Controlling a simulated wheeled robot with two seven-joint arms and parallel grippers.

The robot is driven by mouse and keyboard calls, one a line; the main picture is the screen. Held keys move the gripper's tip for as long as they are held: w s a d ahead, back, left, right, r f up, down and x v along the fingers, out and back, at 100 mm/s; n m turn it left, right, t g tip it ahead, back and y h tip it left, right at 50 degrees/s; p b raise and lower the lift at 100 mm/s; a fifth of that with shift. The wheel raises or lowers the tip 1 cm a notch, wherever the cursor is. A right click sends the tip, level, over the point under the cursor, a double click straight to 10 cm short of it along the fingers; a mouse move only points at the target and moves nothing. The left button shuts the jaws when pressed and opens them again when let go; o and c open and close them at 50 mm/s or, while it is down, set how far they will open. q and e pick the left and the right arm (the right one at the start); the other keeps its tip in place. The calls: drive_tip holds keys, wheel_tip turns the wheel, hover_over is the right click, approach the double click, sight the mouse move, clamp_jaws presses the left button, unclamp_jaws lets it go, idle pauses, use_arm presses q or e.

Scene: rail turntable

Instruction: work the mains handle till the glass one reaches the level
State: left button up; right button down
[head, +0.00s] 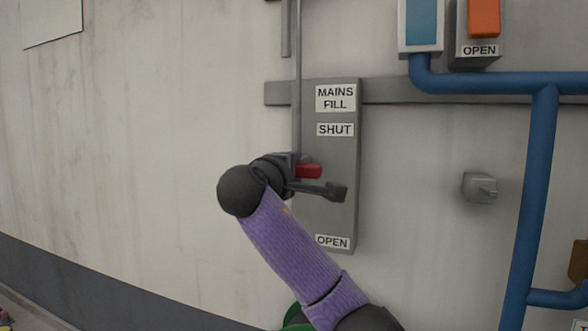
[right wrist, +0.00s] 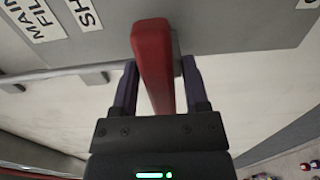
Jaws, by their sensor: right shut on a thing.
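The mains handle is a red lever (head: 309,171) on the grey MAINS FILL panel (head: 346,215). It stands between the SHUT label above and the OPEN label below, somewhat nearer SHUT. My right gripper (head: 316,182) is shut on it; in the right wrist view the red lever (right wrist: 154,62) runs between the two fingers. A pale-framed blue window (head: 421,22), perhaps the glass, is at the top right. The frame edge cuts it off, and I see no level mark on it. My left gripper is not in view.
A blue pipe (head: 535,170) runs from below the blue window across and down the right side. An orange block (head: 484,17) sits above another OPEN label. A small grey fitting (head: 480,188) juts from the wall.

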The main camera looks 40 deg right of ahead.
drive_tip(key=shift+c, duration=2)
unclamp_jaws()
drive_tip(key=shift+r, duration=0.1)
drive_tip(key=b+v, duration=0.5)
drive_tip(key=v, duration=0.5)
